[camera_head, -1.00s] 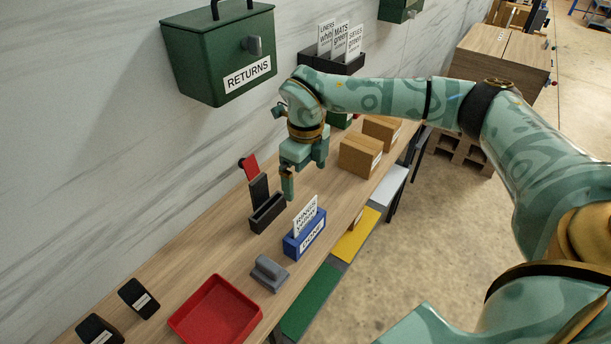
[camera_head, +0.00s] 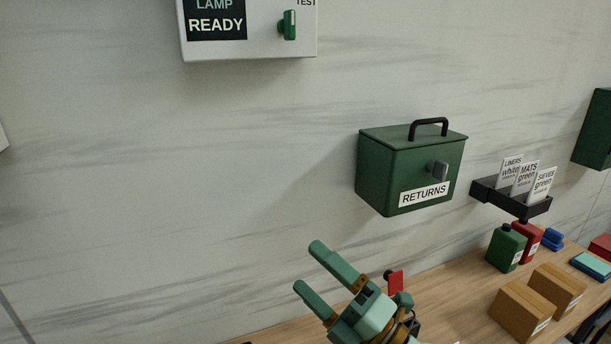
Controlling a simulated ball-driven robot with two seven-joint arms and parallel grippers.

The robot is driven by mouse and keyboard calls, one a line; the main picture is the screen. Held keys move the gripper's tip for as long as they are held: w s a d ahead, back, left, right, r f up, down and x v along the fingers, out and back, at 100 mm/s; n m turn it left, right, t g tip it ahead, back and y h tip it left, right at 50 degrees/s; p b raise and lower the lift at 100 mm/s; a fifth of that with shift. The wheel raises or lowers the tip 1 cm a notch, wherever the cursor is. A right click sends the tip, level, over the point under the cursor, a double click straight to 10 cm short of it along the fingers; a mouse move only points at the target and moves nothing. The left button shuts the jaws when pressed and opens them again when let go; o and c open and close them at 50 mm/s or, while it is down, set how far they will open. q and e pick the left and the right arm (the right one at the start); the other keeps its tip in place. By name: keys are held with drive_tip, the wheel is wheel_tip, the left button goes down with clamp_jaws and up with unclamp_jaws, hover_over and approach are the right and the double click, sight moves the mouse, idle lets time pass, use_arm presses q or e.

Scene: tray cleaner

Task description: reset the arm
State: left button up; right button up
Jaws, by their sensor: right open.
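My right gripper (camera_head: 318,268) is at the bottom middle of the head view, in front of the marble-patterned wall. Its two green fingers point up and to the left and stand apart with nothing between them. The gripper is open and empty. Its wrist and the rest of the arm run out of the picture at the bottom. My left gripper is not in view.
A green RETURNS box (camera_head: 410,170) hangs on the wall, right of the gripper. A grey LAMP READY box (camera_head: 250,45) is above. A black card rack (camera_head: 511,200) is at right. The wooden bench (camera_head: 455,290) holds cardboard boxes (camera_head: 522,310), a green bottle (camera_head: 505,248) and a red bottle (camera_head: 527,240).

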drive_tip(key=d+f+m+t+h, duration=0.1)
drive_tip(key=d+f+m+h, duration=0.5)
drive_tip(key=d+m+h, duration=0.3)
drive_tip(key=d+f+m+t+h, duration=0.1)
drive_tip(key=d+f+m+h, duration=0.4)
drive_tip(key=d+m+h, duration=0.4)
drive_tip(key=s+d+f+m+g+h, duration=0.4)
drive_tip(key=s+d+f+g, duration=0.55)
drive_tip(key=s+f, duration=0.4)
drive_tip(key=s+a+f+g+y+b, duration=0.1)
drive_tip(key=s+a+f+y, duration=0.1)
drive_tip(key=f, duration=1.1)
drive_tip(key=s+a+f+g+y+b, duration=0.1)
drive_tip(key=s+a+f+b, duration=0.15)
drive_tip(key=f, duration=1.05)
drive_tip(key=s+f+m+g+y+b, duration=0.2)
drive_tip(key=s+f+m+g, duration=0.1)
drive_tip(key=s+f, duration=1.8)
drive_tip(key=shift+d+m, duration=0.25)
drive_tip(key=shift+m, duration=0.25)
